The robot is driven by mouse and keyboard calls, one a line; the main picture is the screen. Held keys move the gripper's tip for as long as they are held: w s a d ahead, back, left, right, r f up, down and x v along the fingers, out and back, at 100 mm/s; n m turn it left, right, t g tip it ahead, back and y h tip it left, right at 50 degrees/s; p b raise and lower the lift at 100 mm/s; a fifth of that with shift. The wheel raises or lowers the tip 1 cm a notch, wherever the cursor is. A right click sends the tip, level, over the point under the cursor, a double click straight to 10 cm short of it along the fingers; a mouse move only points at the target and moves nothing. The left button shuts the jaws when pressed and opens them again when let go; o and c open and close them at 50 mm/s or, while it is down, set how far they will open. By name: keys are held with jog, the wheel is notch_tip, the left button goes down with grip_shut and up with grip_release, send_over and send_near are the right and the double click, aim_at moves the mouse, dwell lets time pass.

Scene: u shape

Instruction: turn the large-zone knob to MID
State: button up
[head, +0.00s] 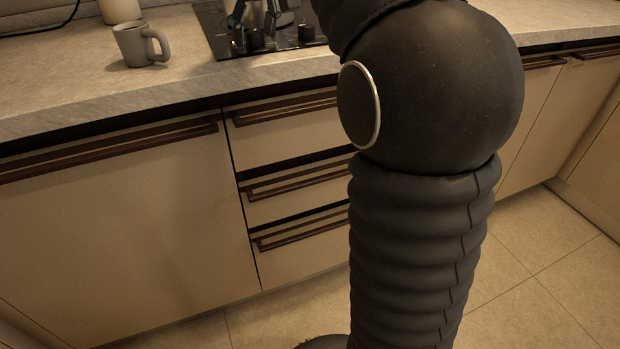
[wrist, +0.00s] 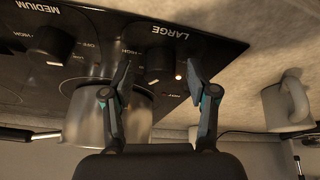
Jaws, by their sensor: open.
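The large-zone knob (wrist: 156,58) is a dark round knob on the black hob panel, by the printed word LARGE in the wrist view. My gripper (wrist: 158,72) is open, with one finger on each side of this knob. I cannot tell whether the fingers touch it. A pale dot shows near the knob's lower right, but the knob's pointer setting is not clear.
The medium knob (wrist: 52,44) is to the left in the wrist view. A metal pot (wrist: 88,112) stands on the hob close to my left-hand finger. A grey mug (head: 134,46) is on the counter (head: 60,95) left of the hob. Drawers (head: 290,190) are below.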

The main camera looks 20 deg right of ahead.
jog(key=n+y+b, duration=0.1)
jog(key=n, duration=0.2)
jog(key=shift+d+f+g, duration=0.15)
jog(key=shift+g, duration=0.15)
jog(key=p+v, duration=0.2)
jog(key=v, duration=1.2)
jog(key=s+a+f+m+h, duration=0.1)
jog(key=s+f+m, duration=0.2)
jog(key=s+f, duration=0.8)
jog(key=s+a+f+m+t, duration=0.1)
jog(key=s+f+m, duration=0.2)
jog(key=s+f, duration=0.8)
jog(key=shift+s+a+f+h+b, duration=0.25)
jog(key=shift+f+h+b, duration=0.2)
jog(key=shift+f, duration=3.8)
jog(key=shift+t, duration=0.3)
jog(key=shift+s+f, duration=0.45)
jog(key=shift+f, duration=0.3)
jog(key=shift+s+f, duration=0.45)
jog(key=shift+f, duration=0.35)
jog(key=shift+s+f, duration=0.45)
jog(key=shift+f, duration=0.3)
